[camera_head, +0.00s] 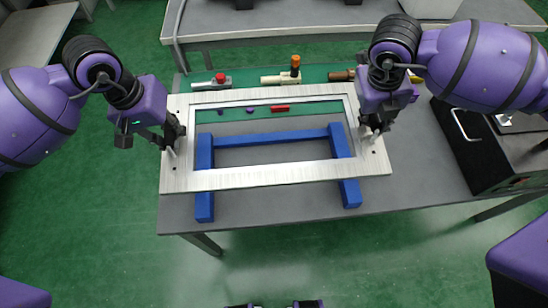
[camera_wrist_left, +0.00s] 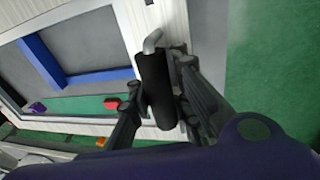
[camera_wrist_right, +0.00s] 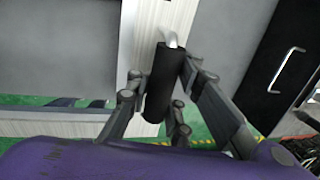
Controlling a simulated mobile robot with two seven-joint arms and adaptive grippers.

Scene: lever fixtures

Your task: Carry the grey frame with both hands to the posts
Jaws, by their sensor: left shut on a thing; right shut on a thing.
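The grey frame (camera_head: 275,174) is a pale metal rectangle with an open middle, lying roughly level over the table in the head view. My left gripper (camera_head: 172,140) is shut on a black handle grip (camera_wrist_left: 156,92) at the frame's left side. My right gripper (camera_head: 372,128) is shut on the matching black grip (camera_wrist_right: 163,85) at its right side. A blue stand (camera_head: 204,205) shows beneath the frame; its front ends stick out. Whether the frame touches it is hard to tell. Small purple pieces (camera_head: 249,110) show through the opening; I cannot tell whether they are posts.
A green strip (camera_head: 320,73) along the table's back holds a red-topped fixture (camera_head: 220,79), an orange-topped fixture (camera_head: 295,66) and a red piece (camera_head: 280,108). A black box with a handle (camera_head: 470,150) stands at the right. The table front (camera_head: 280,208) is clear.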

